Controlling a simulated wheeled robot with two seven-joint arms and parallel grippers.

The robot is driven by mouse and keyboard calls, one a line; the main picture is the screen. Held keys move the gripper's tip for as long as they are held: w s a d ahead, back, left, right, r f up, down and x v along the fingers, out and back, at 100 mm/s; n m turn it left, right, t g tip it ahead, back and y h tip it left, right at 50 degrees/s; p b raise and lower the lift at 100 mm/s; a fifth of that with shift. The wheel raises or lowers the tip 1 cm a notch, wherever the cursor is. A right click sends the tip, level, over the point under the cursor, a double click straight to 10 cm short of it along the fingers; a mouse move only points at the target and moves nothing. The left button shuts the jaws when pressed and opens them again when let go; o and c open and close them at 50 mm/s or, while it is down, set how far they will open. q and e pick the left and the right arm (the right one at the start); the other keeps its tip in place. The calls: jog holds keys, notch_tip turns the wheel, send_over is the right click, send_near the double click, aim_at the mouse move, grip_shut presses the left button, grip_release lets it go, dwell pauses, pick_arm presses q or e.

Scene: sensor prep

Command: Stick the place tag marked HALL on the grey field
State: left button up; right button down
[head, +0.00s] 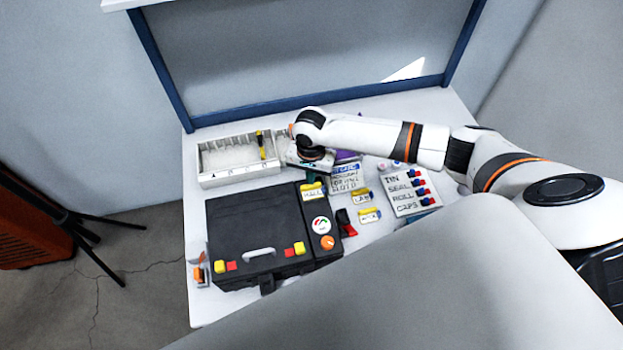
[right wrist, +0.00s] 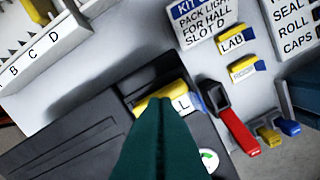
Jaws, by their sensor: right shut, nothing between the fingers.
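The HALL tag (head: 312,191), yellow-topped with a white face, lies on the upper part of the black case's right-hand panel (head: 327,258). In the right wrist view the tag (right wrist: 181,103) shows only its last letters; my fingers cover the rest. My right gripper (head: 316,172) is over the tag's far side. In the right wrist view its dark green fingers (right wrist: 160,112) are shut and empty, their tips overlapping the tag; I cannot tell whether they touch it. A bare grey field is not clearly visible around the tag. My left gripper is not in view.
A LAB tag (right wrist: 232,41) and another tag (right wrist: 243,70) lie right of the case, near a red-and-black clip (right wrist: 231,118). An instruction card (right wrist: 205,22) stands behind. A lettered white tray (head: 226,160) is at back left; a list card (head: 407,188) is at right.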

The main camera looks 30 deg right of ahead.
jog(key=shift+f+b, duration=0.3)
jog(key=shift+f, duration=0.55)
dwell(0.8)
jog(key=shift+r, duration=0.1)
notch_tip(320, 180, up, 7)
jog(key=p, duration=0.9)
dwell(0.4)
